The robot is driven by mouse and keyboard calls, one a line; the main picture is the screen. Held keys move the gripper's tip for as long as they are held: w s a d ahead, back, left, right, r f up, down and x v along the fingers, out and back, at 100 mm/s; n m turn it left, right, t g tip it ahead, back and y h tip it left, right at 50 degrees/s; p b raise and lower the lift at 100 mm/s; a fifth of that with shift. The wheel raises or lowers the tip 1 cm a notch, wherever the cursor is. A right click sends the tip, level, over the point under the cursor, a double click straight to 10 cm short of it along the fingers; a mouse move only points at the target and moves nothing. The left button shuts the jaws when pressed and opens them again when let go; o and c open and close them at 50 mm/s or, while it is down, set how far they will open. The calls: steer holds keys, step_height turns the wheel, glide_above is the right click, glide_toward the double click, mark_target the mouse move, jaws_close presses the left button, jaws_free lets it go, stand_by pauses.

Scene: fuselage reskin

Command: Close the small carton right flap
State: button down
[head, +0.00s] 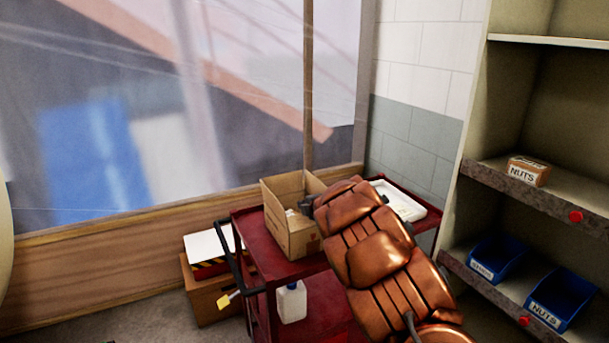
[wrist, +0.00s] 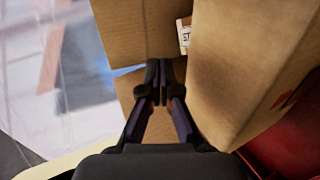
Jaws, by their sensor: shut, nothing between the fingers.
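The small carton (head: 288,235) stands on the red cart with its top open. In the head view a flap (head: 282,188) stands up at its back left, and my copper-coloured arm covers its right side. My gripper (head: 305,203) reaches the carton's upper right edge there. In the wrist view the carton (wrist: 255,75) fills the upper right, with a cardboard panel (wrist: 138,32) at the upper left. My gripper (wrist: 158,65) is shut and empty, its tips close to the cardboard. I cannot tell whether they touch it, or which panel is the right flap.
The red cart (head: 258,262) also carries a white tray (head: 405,203) right of the carton. A white jug (head: 291,301) is on its lower shelf. A shelf unit (head: 545,205) with a nuts box (head: 528,171) and blue bins (head: 497,258) stands at the right. Translucent sheeting (head: 150,110) hangs behind.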

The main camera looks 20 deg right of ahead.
steer(key=s+d+r+m+h+p, duration=0.1)
steer(key=s+d+r+m+h, duration=0.1)
steer(key=r, duration=0.7)
steer(key=s+d+r+m+h+p, duration=0.1)
steer(key=d+r+m+h, duration=0.1)
steer(key=r, duration=0.7)
steer(key=s+d+r+m+g+h, duration=0.1)
steer(key=s+d+r+m+h, duration=0.1)
steer(key=s+m, duration=0.3)
steer(key=s+d+r+m+g+h, duration=0.1)
steer(key=s+d+m+h, duration=0.1)
steer(key=s, duration=0.5)
steer(key=s+a+f+m+g+y, duration=0.1)
steer(key=s+a+f+m+g, duration=0.2)
steer(key=s, duration=0.6)
steer(key=s+a+f+m+g+y, duration=0.15)
steer(key=s+a+f, duration=0.25)
steer(key=s, duration=0.5)
steer(key=s+a+f+m+g, duration=0.3)
steer(key=s+f+g, duration=0.1)
steer(key=s, duration=0.5)
steer(key=s+a+f+g+y, duration=0.2)
steer(key=s+a, duration=0.5)
steer(key=s, duration=0.2)
steer(key=s+a+f+g+y, duration=0.2)
steer(key=s+a+f, duration=0.1)
steer(key=s+a, duration=0.4)
steer(key=s, duration=0.3)
steer(key=shift+s+a, duration=0.25)
